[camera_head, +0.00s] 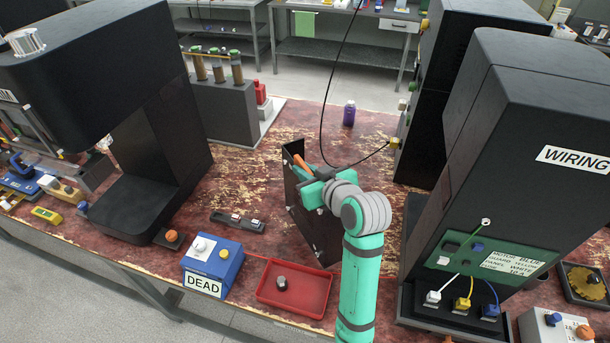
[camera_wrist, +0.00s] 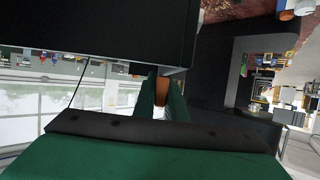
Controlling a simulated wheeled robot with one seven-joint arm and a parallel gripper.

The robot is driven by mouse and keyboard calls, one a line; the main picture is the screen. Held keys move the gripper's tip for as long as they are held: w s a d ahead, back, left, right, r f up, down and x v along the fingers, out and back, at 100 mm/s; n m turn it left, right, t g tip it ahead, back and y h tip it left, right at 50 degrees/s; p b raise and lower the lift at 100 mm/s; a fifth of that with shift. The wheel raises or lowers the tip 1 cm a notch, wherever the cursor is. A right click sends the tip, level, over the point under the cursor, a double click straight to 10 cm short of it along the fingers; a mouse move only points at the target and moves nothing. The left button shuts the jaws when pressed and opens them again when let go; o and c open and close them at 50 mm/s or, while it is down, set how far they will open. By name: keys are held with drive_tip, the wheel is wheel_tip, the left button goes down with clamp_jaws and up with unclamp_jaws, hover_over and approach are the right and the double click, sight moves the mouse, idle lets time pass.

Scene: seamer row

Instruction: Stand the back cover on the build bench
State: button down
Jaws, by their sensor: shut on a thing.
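The back cover (camera_head: 299,212) is a thin dark panel, upright and seen nearly edge-on near the middle of the build bench (camera_head: 362,150). My gripper (camera_head: 303,168) is shut on its orange-brown grip near the top. In the wrist view, my fingers (camera_wrist: 161,98) close around this orange grip (camera_wrist: 162,86), and a large black panel surface (camera_wrist: 100,35) fills the upper left. My arm hides part of the cover and its lower right edge. I cannot tell whether its bottom edge touches the bench.
The black WIRING machine (camera_head: 520,150) stands to the right and a black press (camera_head: 90,110) to the left. A red tray (camera_head: 320,299), a blue DEAD box (camera_head: 213,262) and a dark strip (camera_head: 237,222) lie in front. A purple bottle (camera_head: 349,114) stands behind, with bare bench around it.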

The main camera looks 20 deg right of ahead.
drive_tip(key=shift+s+f, duration=0.15)
drive_tip(key=shift+f, duration=0.8)
drive_tip(key=c, duration=1.8)
unclamp_jaws()
drive_tip(key=v, duration=1.2)
